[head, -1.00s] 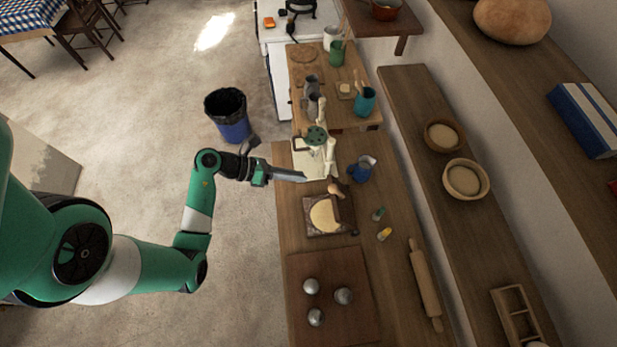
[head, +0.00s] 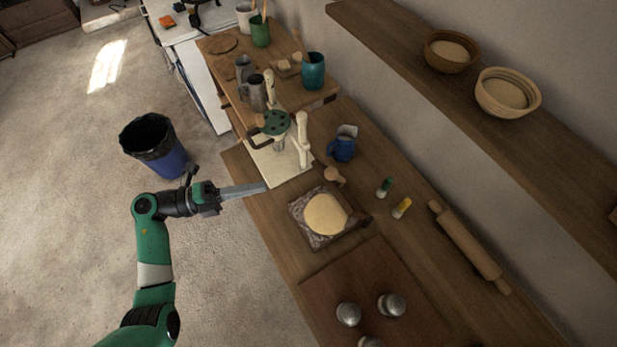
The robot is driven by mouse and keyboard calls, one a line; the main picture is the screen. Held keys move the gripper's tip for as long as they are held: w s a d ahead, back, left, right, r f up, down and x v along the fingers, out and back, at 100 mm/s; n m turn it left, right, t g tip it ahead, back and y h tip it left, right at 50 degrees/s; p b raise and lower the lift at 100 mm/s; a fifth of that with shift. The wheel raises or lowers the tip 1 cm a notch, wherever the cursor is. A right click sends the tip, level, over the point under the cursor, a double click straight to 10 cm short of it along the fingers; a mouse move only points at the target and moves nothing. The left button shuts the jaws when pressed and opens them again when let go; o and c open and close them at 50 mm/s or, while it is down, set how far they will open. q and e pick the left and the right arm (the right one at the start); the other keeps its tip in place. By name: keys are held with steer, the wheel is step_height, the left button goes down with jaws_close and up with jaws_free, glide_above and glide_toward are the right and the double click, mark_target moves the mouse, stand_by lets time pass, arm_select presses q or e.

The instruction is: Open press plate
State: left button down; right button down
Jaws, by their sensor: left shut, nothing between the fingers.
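A cream press (head: 303,145) stands on the wooden counter, with a pale flat base (head: 283,172), two upright posts and a round green plate (head: 276,122) with holes, held above the base. A brown handle shows at the plate's left. My left gripper (head: 262,187) is shut and empty. Its long grey fingers point right, with the tips close to the near corner of the base; I cannot tell whether they touch it. My right gripper is not in view.
A dark square board (head: 303,228) with flat round dough (head: 325,214) lies nearer. A blue jug (head: 342,148) stands right of the press. Metal mugs (head: 257,94) stand behind it. A rolling pin (head: 470,247) lies at right. A blue bin (head: 171,157) stands on the floor at left.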

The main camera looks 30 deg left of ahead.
arm_select(q)
steer(key=x, duration=1.3)
steer(key=shift+d+r, duration=0.1)
